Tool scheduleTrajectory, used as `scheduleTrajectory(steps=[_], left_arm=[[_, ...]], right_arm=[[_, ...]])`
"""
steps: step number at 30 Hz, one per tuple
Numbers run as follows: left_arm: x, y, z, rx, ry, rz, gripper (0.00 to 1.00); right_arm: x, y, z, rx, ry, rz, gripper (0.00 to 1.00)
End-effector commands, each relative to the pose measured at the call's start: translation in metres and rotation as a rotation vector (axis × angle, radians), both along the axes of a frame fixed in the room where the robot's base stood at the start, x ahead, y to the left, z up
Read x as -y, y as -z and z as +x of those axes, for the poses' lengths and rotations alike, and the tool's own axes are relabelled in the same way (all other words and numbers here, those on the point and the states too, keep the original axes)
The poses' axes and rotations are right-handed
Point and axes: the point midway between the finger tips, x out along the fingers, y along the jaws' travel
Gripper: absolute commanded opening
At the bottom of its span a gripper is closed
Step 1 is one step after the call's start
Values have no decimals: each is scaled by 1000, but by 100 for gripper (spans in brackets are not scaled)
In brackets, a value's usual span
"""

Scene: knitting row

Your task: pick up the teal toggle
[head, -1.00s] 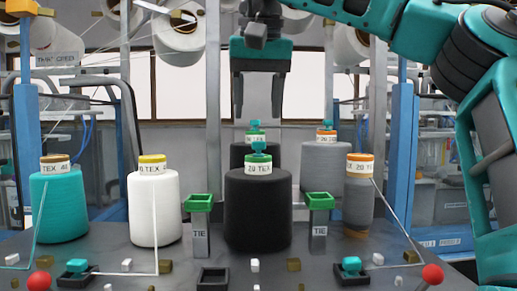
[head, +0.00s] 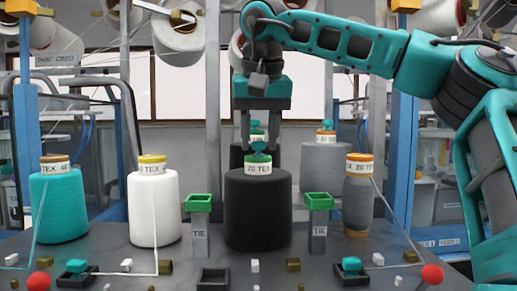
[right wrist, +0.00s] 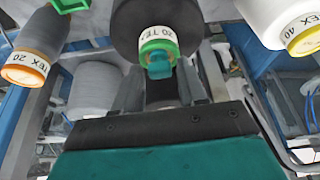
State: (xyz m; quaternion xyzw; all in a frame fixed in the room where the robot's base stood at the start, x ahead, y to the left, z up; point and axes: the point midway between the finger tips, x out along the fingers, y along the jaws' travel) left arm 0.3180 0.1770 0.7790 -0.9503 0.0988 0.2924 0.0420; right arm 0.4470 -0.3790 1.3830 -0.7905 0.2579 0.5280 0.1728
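A teal toggle (head: 259,148) sits on top of the front black cone (head: 258,210), above its green-banded "20 TEX" label. It also shows in the right wrist view (right wrist: 158,66). My right gripper (head: 259,146) points down over this cone with its fingers apart, one on each side of the toggle. I cannot tell whether they touch it. In the right wrist view the toggle appears between the open fingertips (right wrist: 160,84). Other teal toggles are on the rear grey cone (head: 326,125), the rear black cone, and in the left (head: 76,266) and right (head: 351,264) black trays. My left gripper is out of view.
A white cone (head: 154,210) and a teal cone (head: 58,207) stand left; a slim grey cone (head: 358,205) stands right. Green-topped TIE posts (head: 199,225) (head: 319,225) flank the black cone. Red balls (head: 39,283) (head: 432,274) and small blocks lie at the front.

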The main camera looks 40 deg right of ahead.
Motion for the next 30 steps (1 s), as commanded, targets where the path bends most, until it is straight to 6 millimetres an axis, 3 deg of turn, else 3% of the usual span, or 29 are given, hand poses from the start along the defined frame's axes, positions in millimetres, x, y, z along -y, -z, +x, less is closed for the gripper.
scheduleTrajectory(steps=[10,23,30], left_arm=[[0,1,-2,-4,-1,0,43],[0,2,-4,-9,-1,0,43],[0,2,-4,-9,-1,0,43]], right_arm=[[0,0,0,0,0,0,9],[0,-7,0,1,1,0,9],[0,-39,1,4,4,-2,9]])
